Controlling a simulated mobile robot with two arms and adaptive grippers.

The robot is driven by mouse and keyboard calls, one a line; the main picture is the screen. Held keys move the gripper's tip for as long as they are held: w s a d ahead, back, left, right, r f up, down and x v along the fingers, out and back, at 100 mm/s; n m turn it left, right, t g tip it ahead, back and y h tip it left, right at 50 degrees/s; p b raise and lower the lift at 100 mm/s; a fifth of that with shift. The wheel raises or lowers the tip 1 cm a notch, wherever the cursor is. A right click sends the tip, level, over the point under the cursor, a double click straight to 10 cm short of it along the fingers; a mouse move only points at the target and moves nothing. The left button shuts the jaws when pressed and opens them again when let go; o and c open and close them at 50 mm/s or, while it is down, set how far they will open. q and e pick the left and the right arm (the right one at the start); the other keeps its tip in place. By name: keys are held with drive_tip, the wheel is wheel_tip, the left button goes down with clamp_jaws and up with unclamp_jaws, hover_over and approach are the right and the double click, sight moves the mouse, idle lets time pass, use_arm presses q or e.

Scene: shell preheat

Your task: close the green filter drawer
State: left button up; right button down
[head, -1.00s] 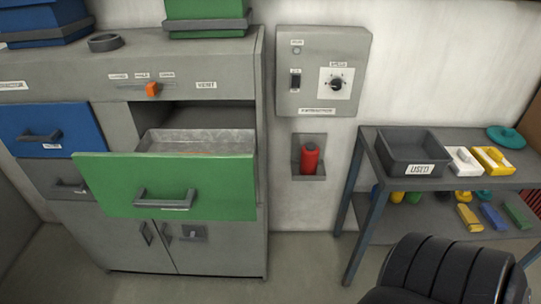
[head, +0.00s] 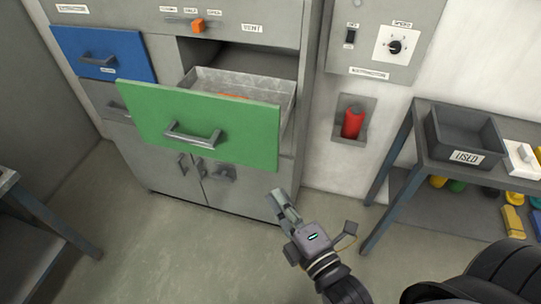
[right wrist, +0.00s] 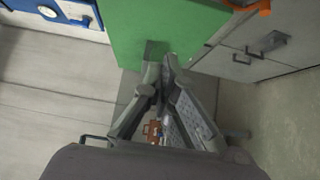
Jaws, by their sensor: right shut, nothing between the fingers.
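The green filter drawer (head: 198,122) is pulled out of the grey cabinet in the head view. Its green front has a grey handle (head: 192,137), and its open metal tray shows behind with something orange inside. My right gripper (head: 281,202) is below and to the right of the drawer's front, apart from it in the head view. In the right wrist view the shut, empty fingers (right wrist: 167,62) show with the green drawer front (right wrist: 165,25) beyond them. My left gripper is not in view.
A blue drawer (head: 104,54) sits shut to the left. Low cabinet doors (head: 232,187) are below. A side table with a "USED" bin (head: 463,142) stands at the right. A red object (head: 353,123) sits in a wall niche. Floor in front is clear.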

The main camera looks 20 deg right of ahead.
sight(291, 101)
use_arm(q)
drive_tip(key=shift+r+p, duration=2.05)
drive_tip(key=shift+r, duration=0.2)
use_arm(e)
drive_tip(key=shift+w+d, duration=0.2)
drive_tip(key=shift+w, duration=1.75)
drive_tip(key=shift+w+d, duration=0.15)
drive_tip(key=shift+w, duration=1.85)
drive_tip(key=shift+w+d, duration=0.2)
drive_tip(key=shift+w, duration=1.75)
